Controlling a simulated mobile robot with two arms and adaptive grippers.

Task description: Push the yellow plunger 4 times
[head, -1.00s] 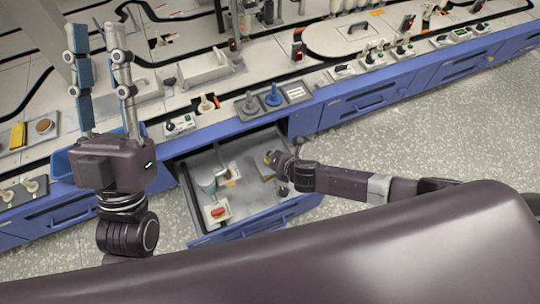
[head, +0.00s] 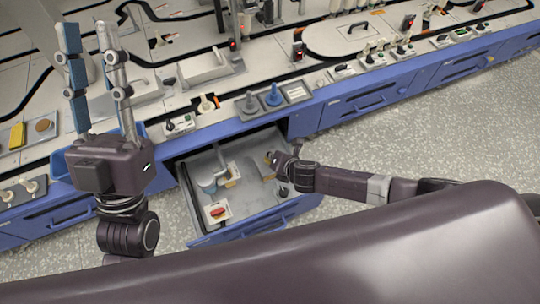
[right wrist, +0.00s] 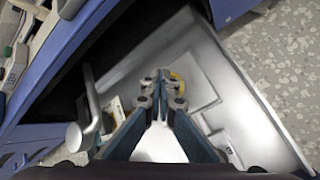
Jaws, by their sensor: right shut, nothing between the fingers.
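The yellow plunger (right wrist: 179,82) shows in the right wrist view as a small yellow piece partly hidden behind my right fingertips. It sits inside the open drawer (head: 252,228). My right gripper (right wrist: 161,76) is shut and empty, its tips over the plunger; I cannot tell whether they touch it. In the head view my right gripper (head: 270,158) reaches down into the drawer from the right, and the plunger is mostly hidden there. My left gripper (head: 85,28) is raised at the left, open and empty, with its fingers pointing up.
The drawer also holds a red piece on a white base (head: 217,211) and a grey-blue cylinder (head: 207,184) with a pale arm. Above it, the counter carries blue (head: 273,96) and grey knobs, switches and black tracks. Speckled floor is free at the right.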

